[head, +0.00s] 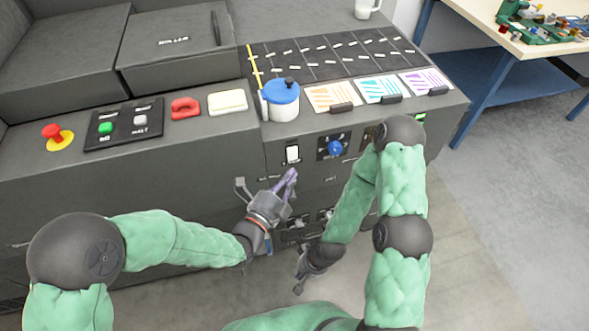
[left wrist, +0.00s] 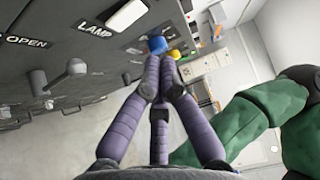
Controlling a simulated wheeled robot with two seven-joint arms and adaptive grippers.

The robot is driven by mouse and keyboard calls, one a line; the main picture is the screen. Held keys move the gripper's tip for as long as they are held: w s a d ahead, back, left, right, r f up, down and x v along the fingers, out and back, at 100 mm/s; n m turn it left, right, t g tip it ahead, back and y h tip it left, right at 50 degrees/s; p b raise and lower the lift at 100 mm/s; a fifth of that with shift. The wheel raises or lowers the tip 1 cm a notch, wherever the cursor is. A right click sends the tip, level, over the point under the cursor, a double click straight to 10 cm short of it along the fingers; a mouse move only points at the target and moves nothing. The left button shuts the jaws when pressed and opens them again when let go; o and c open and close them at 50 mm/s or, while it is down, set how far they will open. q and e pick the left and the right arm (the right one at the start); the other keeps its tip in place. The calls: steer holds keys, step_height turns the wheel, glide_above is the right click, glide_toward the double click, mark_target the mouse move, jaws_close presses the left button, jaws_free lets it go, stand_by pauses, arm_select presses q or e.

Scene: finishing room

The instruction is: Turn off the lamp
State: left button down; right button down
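The white rocker switch (head: 292,154) for the lamp sits on the front panel of the grey console. In the left wrist view the white switch (left wrist: 127,14) is at the top edge, beside the label "LAMP" (left wrist: 95,32). My left gripper (head: 290,176) is just below the switch, apart from it, with its purple fingers pointing up. In the left wrist view its fingertips (left wrist: 161,62) are close together with nothing between them. My right gripper (head: 299,285) hangs low in front of the console; its fingers are too small to read. No lamp itself is recognisable.
A blue knob (head: 335,148) is right of the switch. A grey lever (head: 242,187) sticks out left of my left gripper. A blue-lidded pot (head: 280,100), a red stop button (head: 53,132) and coloured cards (head: 381,88) are on the console top. Floor at right is clear.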

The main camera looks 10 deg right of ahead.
arm_select(q)
steer(key=p+v, duration=0.1)
steer(key=v, duration=0.5)
steer(key=shift+r, duration=0.35)
steer(key=shift+s, duration=0.15)
